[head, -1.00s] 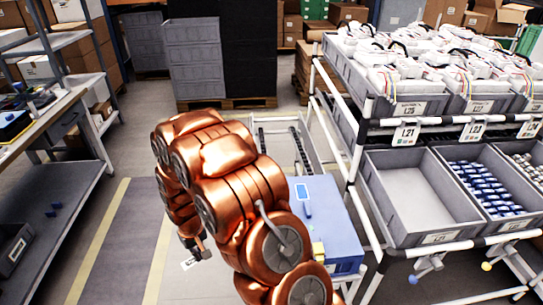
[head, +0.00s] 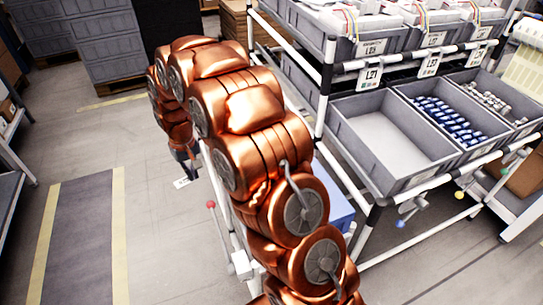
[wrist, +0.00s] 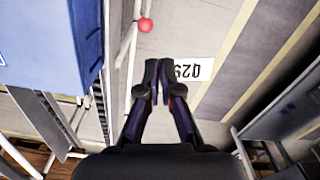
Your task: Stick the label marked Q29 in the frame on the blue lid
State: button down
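My gripper (head: 187,168) hangs at the end of my copper arm, left of the shelf rack. In the wrist view its two dark fingers (wrist: 160,75) are closed together on the white label (wrist: 190,69), which reads Q29 upside down. The label also shows as a small white piece (head: 181,183) below my gripper in the head view. The blue box (wrist: 50,45) fills the upper left of the wrist view, apart from the label. In the head view only a part of the blue box (head: 338,205) shows; my arm hides the rest. I cannot see the lid's frame now.
A rack with grey bins (head: 385,150) stands right of my arm. A post with a red ball end (wrist: 145,25) is close to my fingers in the wrist view. Grey crates (head: 105,45) stand at the back left. The floor on the left is clear, with a yellow-edged strip (head: 80,240).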

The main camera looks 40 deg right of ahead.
jog(key=d+r+m+b, duration=0.5)
jog(key=d, duration=0.2)
jog(key=s+d+f+m, duration=0.1)
jog(key=d+m, duration=0.4)
jog(key=d, duration=0.1)
jog(key=s+d+f+m, duration=0.2)
jog(key=d+m, duration=0.3)
jog(key=d, duration=0.1)
jog(key=s+d+f+m, duration=0.1)
jog(key=s+d+m, duration=0.1)
jog(key=d+m, duration=0.3)
jog(key=shift+s+d+f, duration=0.1)
jog(key=shift+d+f, duration=0.05)
jog(key=shift+d, duration=0.45)
jog(key=shift+s+d+f+m, duration=0.2)
jog(key=shift+d+m, duration=0.15)
jog(key=shift+m, duration=0.15)
jog(key=shift+f, duration=0.1)
jog(key=shift+f+b, duration=0.7)
jog(key=shift+f, duration=1)
jog(key=shift+a+f, duration=0.15)
jog(key=shift+f, duration=0.55)
